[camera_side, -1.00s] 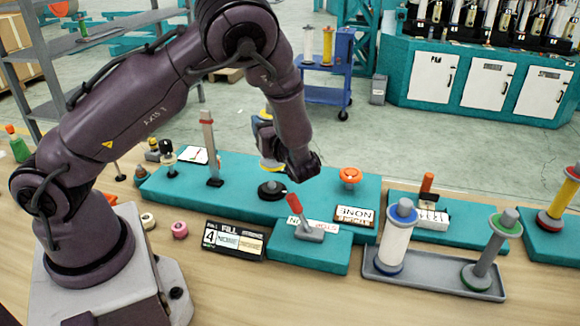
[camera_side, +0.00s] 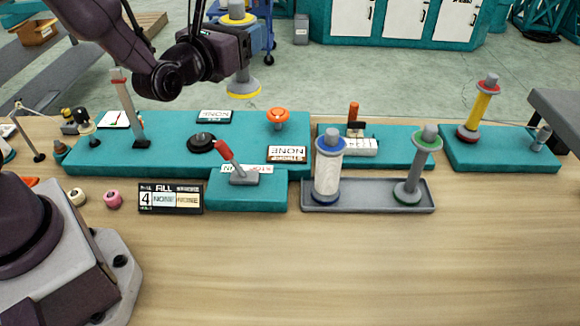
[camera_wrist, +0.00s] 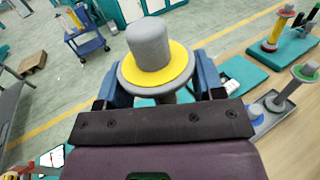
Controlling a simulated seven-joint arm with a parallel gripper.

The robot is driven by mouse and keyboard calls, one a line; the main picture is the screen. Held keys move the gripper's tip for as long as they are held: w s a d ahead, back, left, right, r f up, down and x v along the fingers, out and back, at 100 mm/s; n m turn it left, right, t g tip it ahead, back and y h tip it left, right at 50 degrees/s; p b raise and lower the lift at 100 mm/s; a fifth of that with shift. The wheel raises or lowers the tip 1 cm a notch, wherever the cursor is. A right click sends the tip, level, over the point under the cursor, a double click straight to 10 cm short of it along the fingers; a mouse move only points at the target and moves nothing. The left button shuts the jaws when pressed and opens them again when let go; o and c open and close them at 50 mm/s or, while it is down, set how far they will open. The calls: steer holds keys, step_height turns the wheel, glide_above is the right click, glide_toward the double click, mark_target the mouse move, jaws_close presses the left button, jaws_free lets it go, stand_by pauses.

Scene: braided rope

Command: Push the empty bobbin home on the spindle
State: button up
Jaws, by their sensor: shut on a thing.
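My gripper (camera_side: 222,48) is shut on a grey, empty bobbin with yellow flanges (camera_side: 243,78), held upright in the air behind and above the teal board in the side view. In the wrist view the bobbin (camera_wrist: 150,60) sits between my blue fingers (camera_wrist: 160,88), its grey top and yellow flange toward the camera.
A red-handled lever (camera_side: 228,158), an orange knob (camera_side: 278,115) and a grey post (camera_side: 128,110) stand around the disc. A grey tray (camera_side: 380,203) holds a white-wound blue-flanged bobbin (camera_side: 328,172) and a bare green-flanged one (camera_side: 415,168).

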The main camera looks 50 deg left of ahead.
steer(key=shift+d+f, duration=0.25)
steer(key=shift+d, duration=0.05)
steer(key=w+d+f+n+y, duration=0.1)
steer(key=w+d+f, duration=0.1)
steer(key=w+d, duration=0.5)
steer(key=w+d+f+n+g+y, duration=0.1)
steer(key=w+d+f+y, duration=0.1)
steer(key=w+d, duration=0.5)
steer(key=d, duration=0.6)
steer(key=shift+w+f, duration=0.15)
steer(key=shift+w, duration=0.25)
step_height(320, 180, down, 18)
